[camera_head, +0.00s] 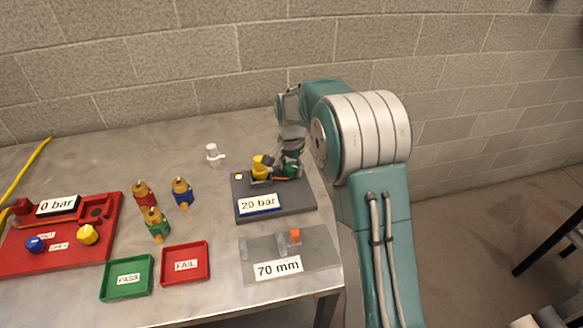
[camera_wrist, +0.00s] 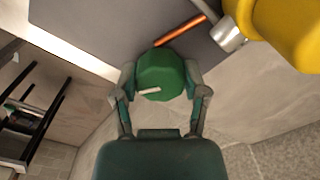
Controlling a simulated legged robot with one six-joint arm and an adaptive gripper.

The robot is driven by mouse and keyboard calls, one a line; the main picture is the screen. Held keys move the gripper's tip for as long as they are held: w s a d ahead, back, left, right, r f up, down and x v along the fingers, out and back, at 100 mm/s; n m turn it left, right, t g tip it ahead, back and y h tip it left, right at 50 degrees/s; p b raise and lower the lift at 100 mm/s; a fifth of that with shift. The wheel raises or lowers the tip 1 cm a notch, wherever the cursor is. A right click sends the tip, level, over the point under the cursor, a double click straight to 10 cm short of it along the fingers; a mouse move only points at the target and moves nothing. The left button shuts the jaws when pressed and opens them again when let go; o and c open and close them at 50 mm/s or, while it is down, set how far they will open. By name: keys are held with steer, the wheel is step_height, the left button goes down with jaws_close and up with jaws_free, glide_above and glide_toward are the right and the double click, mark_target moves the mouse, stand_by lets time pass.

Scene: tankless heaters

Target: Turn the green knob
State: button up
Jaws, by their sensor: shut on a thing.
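The green knob (camera_wrist: 160,74) is on the dark grey board with the "20 bar" label (camera_head: 258,203). In the wrist view it sits between the two fingers of my gripper (camera_wrist: 160,85), which touch it on both sides. A pale pointer mark lies across the knob's face. In the head view my gripper (camera_head: 290,158) is over the right rear of the board, and the knob (camera_head: 291,170) is partly hidden by it.
A yellow part (camera_head: 260,167) stands on the board left of the knob, with a copper-coloured pipe (camera_wrist: 180,31) between them. A "70 mm" grey plate (camera_head: 315,262) lies in front. Red (camera_head: 185,280) and green (camera_head: 105,293) trays, several brass fittings and a red board (camera_head: 30,262) are leftward.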

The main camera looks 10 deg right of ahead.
mark_target(290, 166)
steer(key=shift+s+f, duration=0.1)
steer(key=shift+f, duration=0.05)
steer(key=o, duration=1.1)
steer(key=shift+a, duration=0.1)
steer(key=shift+o, duration=0.2)
step_height(290, 166, up, 12)
steer(key=shift+a, duration=0.1)
